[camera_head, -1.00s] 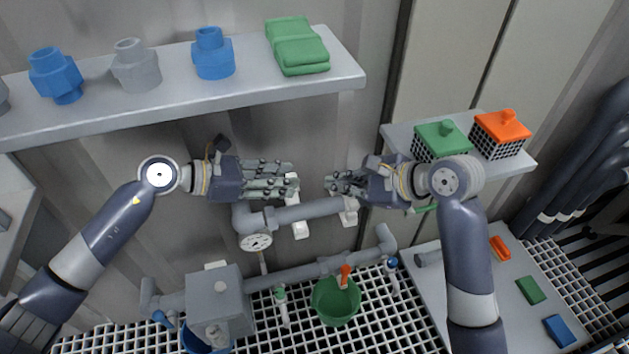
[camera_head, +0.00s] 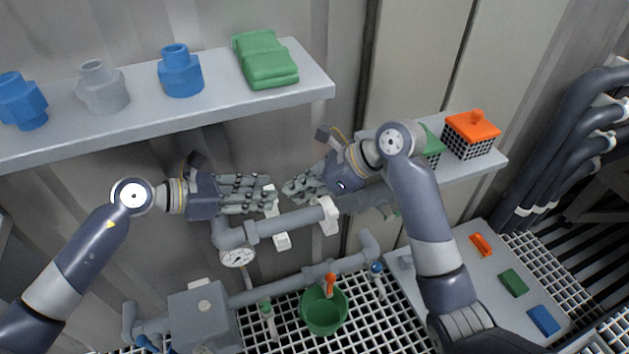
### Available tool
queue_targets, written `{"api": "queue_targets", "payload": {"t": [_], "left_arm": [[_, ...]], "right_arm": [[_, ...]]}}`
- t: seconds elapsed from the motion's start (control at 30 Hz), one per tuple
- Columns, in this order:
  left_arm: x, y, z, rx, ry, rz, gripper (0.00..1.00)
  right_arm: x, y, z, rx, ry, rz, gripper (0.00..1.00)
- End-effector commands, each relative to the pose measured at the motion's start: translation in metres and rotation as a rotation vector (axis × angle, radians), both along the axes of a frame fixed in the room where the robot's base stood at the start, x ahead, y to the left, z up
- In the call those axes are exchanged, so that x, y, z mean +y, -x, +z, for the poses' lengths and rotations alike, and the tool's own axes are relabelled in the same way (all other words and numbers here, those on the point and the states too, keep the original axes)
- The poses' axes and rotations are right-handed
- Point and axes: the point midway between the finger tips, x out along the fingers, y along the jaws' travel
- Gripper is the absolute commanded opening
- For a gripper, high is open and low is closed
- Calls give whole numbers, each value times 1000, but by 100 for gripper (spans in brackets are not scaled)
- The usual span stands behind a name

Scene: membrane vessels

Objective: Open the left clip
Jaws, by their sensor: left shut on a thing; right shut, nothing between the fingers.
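The left clip (camera_head: 282,241) is a white piece around the left part of the grey membrane pipe (camera_head: 292,221). Its upper end shows at the fingertips of my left gripper (camera_head: 266,193), which comes in from the left and is shut on it. The fingers hide part of the clip. The right clip (camera_head: 328,215) is a similar white piece farther right on the same pipe. My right gripper (camera_head: 290,190) is shut and empty, tilted down to the left, with its fingertips just right of the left gripper's.
A round gauge (camera_head: 238,257) hangs below the pipe. A shelf (camera_head: 220,105) with fittings and a green cloth (camera_head: 265,60) is above. A green bucket (camera_head: 325,310) stands on the grating below. A side shelf with an orange-lidded basket (camera_head: 472,135) is behind my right arm.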

Motion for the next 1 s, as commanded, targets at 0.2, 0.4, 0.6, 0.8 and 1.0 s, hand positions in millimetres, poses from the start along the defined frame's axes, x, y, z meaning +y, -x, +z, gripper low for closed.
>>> {"api": "queue_targets", "payload": {"t": [0.2, 0.4, 0.6, 0.8, 1.0], "left_arm": [[3, -4, 0, -12, -6, 10, 0], [3, -4, 0, -12, -6, 10, 0], [3, -4, 0, -12, -6, 10, 0], [3, -4, 0, -13, -6, 10, 0], [2, -4, 0, -13, -5, 9, 31]], "right_arm": [[14, -4, -15, 0, 0, 0, 0], [16, -5, -17, -1, 0, 0, 0], [17, -5, -16, -1, -1, 1, 0], [26, -12, -16, -1, -1, 1, 0], [25, -12, -16, -1, -1, 1, 0]]}}
